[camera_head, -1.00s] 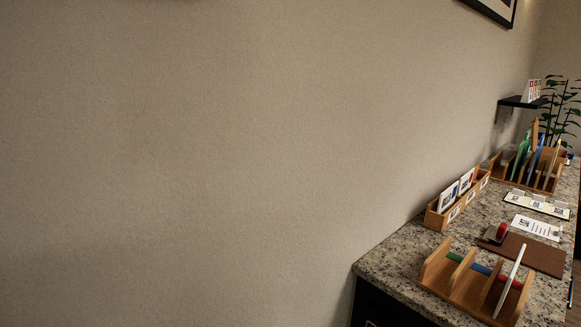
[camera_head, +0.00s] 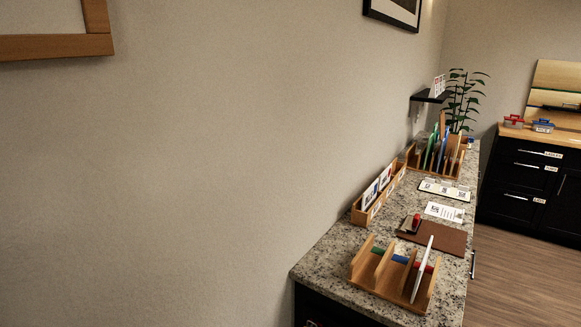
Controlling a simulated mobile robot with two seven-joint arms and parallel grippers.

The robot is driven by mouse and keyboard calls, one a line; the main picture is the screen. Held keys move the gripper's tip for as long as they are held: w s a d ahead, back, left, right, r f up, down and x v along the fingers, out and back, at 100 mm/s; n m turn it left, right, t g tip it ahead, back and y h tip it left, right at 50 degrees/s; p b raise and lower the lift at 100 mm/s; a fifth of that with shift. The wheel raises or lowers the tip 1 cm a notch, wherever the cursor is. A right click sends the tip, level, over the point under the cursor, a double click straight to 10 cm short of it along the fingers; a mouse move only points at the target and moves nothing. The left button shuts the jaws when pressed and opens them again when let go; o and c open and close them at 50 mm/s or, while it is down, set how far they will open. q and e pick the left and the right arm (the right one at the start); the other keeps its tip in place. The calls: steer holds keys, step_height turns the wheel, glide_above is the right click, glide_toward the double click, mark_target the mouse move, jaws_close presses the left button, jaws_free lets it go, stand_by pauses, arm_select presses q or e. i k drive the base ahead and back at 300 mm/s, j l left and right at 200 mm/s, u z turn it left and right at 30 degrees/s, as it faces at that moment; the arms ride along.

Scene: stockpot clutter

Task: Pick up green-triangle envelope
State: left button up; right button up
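I cannot make out an envelope with a green triangle in this view. A low wooden box (camera_head: 361,218) against the wall holds white cards or envelopes (camera_head: 371,193) with small printed marks too small to read. A near wooden rack (camera_head: 369,277) has green, blue and red marked slots, and a thin white upright item (camera_head: 421,270) stands in it on the right. A far wooden rack (camera_head: 455,168) holds several green, blue and brown upright items. Neither of my grippers is in view.
A granite counter (camera_head: 322,262) runs along the wall. On it lie a brown mat (camera_head: 449,238), a dark stamp-like item with red (camera_head: 412,223) and a white printed sheet (camera_head: 445,212). Dark drawers (camera_head: 517,180) stand at the right. Wood floor (camera_head: 520,285) is clear.

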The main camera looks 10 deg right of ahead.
mark_target(422, 268)
steer(key=k+l+z, duration=0.1)
steer(key=z, duration=0.3)
steer(key=k+l+z, duration=0.1)
steer(key=z, duration=0.25)
steer(key=l+z, duration=0.25)
steer(key=z, duration=0.15)
